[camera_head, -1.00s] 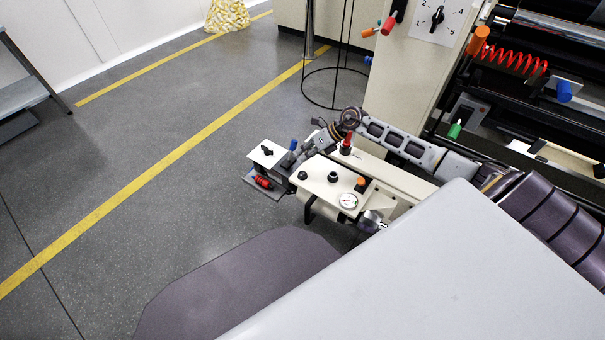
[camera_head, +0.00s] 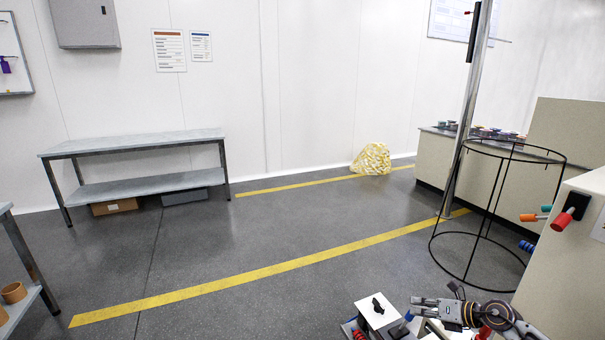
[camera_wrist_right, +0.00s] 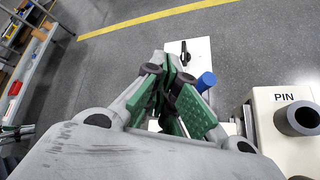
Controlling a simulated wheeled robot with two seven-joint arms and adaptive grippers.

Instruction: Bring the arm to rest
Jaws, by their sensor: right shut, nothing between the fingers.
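My right gripper (camera_head: 420,302) shows at the bottom right of the head view, with its arm coming in from the lower right edge. It is shut and empty. In the right wrist view the gripper's green-padded fingers (camera_wrist_right: 177,88) are together with nothing held. Past the fingertips is a white box with a black rotary knob (camera_head: 378,311), also in the wrist view (camera_wrist_right: 198,48). A blue handle (camera_wrist_right: 206,81) stands close beside the fingers; whether they touch it I cannot tell. My left gripper is not in view.
A cream block marked PIN (camera_wrist_right: 288,146) with a grey round knob is right of the fingers. A black wire hoop stand (camera_head: 487,211) and a cabinet with coloured handles (camera_head: 570,240) stand at the right. A grey bench (camera_head: 135,145) is against the wall. Middle floor is clear.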

